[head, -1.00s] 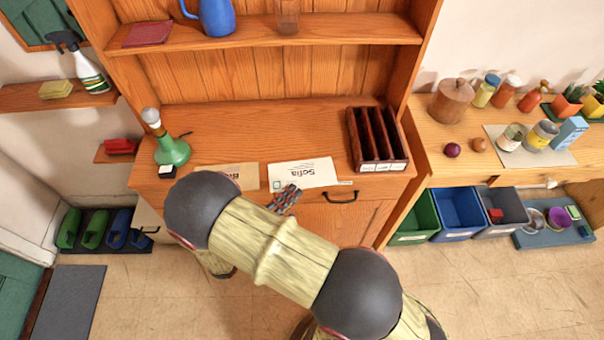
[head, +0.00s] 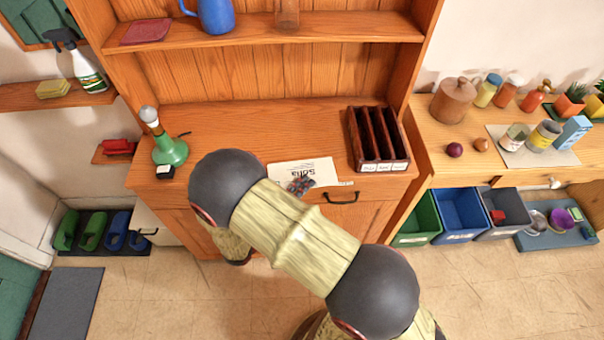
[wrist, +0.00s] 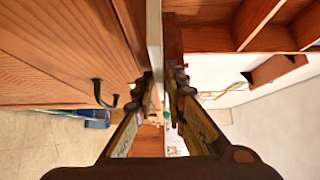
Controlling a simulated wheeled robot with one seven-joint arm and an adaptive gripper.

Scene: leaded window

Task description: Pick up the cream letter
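The cream letter (head: 318,167), marked "Sofia", lies on the desk top with its front edge at the desk's front edge. My gripper (head: 300,185) is at its front edge and covers part of it. In the wrist view the letter (wrist: 154,35) shows edge-on as a thin pale strip between the fingers. My gripper (wrist: 164,88) is open by a narrow gap, one finger on each side of the strip. Contact cannot be made out.
A dark wooden letter rack (head: 377,140) stands right of the letter. A green lamp-like object (head: 168,150) stands at the desk's left. A black drawer handle (head: 341,197) sticks out below the letter. The desk's back middle is clear.

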